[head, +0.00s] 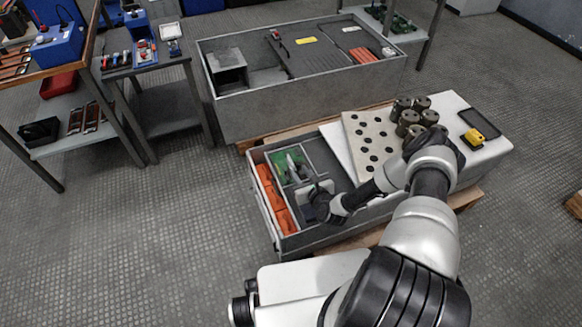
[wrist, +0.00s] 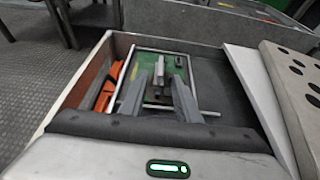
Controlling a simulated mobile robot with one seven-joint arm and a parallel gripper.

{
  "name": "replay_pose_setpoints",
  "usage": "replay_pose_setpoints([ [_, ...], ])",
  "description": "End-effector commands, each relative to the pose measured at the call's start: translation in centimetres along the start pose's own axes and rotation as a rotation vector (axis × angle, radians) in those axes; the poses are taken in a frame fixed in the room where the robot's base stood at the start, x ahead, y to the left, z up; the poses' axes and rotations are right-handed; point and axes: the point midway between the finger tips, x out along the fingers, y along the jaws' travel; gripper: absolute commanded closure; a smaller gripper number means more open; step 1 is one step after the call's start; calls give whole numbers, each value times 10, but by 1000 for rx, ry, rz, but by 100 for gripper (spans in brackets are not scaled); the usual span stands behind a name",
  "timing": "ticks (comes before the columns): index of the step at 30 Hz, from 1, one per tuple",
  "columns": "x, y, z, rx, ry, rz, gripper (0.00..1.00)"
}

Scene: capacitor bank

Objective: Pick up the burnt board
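A green circuit board (head: 279,168) lies in the open end of the front grey cabinet; I take it as the burnt board, though burn marks are too small to make out. It also shows in the wrist view (wrist: 177,66), partly hidden by my fingers and a grey upright part (wrist: 160,72) on it. My gripper (head: 292,162) reaches down into the cabinet over the board. In the wrist view its two fingers (wrist: 158,92) are apart, with the grey part seen between them. Whether they touch anything I cannot tell.
Orange parts (head: 275,199) line the compartment's left side, beside the cabinet wall (head: 262,206). A perforated plate (head: 371,140), several dark cylinders (head: 408,117) and a yellow device (head: 482,136) lie on the right top. A second grey cabinet (head: 285,107) stands behind. Floor at left is clear.

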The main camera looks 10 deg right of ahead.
Motion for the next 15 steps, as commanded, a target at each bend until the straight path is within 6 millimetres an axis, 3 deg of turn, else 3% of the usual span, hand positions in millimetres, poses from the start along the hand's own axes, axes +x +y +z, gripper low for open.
replay_pose_setpoints([
  [3,21,1,-2,-3,-1,2,70],
  [11,39,0,-2,-1,1,1,70],
  [15,61,0,-6,-5,-1,3,70],
])
